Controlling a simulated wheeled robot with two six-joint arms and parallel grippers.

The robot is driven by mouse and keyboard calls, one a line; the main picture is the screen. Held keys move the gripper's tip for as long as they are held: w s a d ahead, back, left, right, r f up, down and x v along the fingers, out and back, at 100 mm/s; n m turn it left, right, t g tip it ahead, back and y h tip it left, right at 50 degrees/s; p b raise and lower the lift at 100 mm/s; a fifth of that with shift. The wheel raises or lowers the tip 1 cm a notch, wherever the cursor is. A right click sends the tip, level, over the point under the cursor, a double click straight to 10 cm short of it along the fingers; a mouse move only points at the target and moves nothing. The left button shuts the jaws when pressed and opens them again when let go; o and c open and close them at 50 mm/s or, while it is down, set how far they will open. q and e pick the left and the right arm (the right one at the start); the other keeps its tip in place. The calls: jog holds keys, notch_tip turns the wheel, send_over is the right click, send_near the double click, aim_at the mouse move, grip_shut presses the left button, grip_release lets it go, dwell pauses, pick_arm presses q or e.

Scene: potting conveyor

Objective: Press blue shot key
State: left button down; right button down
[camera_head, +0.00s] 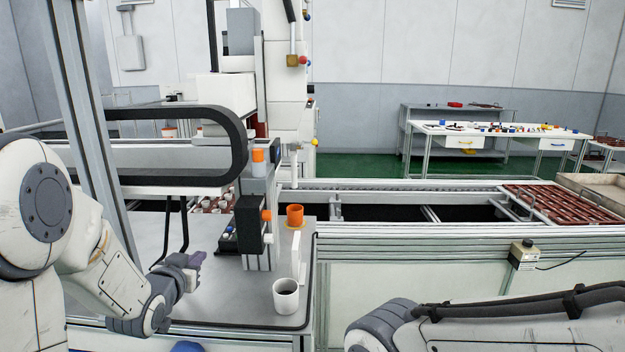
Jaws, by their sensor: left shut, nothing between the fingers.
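My left gripper (195,260) is shut and empty, held above the grey worktop at the left of the dispensing station. A small black key box (228,243) stands just beyond and to the right of the gripper, at the foot of the dispenser post. It has small pale or bluish keys on top, too small to tell which is the blue shot key. The gripper appears apart from the box. My right arm crosses the bottom right; its gripper is out of view.
An orange cup (294,214) and a white pot (286,296) stand on the worktop right of the post. A black dispenser head (249,223) with an orange knob hangs on the post. A conveyor with a brown tray (560,203) runs to the right.

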pick_arm(q)
jog(key=s+d+m+g+h+p, duration=0.25)
jog(key=s+d+g+p, duration=0.35)
jog(key=s+d, duration=0.85)
jog(key=s+d+r+m+g+p, duration=0.1)
jog(key=s+d+g, duration=0.2)
jog(key=s, duration=0.7)
jog(key=s+d+r+m+g+y+p, duration=0.1)
jog(key=s+g, duration=0.4)
jog(key=s, duration=0.5)
jog(key=shift+s+d+r+m+g, duration=0.35)
jog(key=shift+d+m, duration=0.4)
jog(key=shift+d, duration=0.25)
jog(key=shift+w+f+y, duration=0.1)
jog(key=shift+y, duration=0.15)
dwell(0.4)
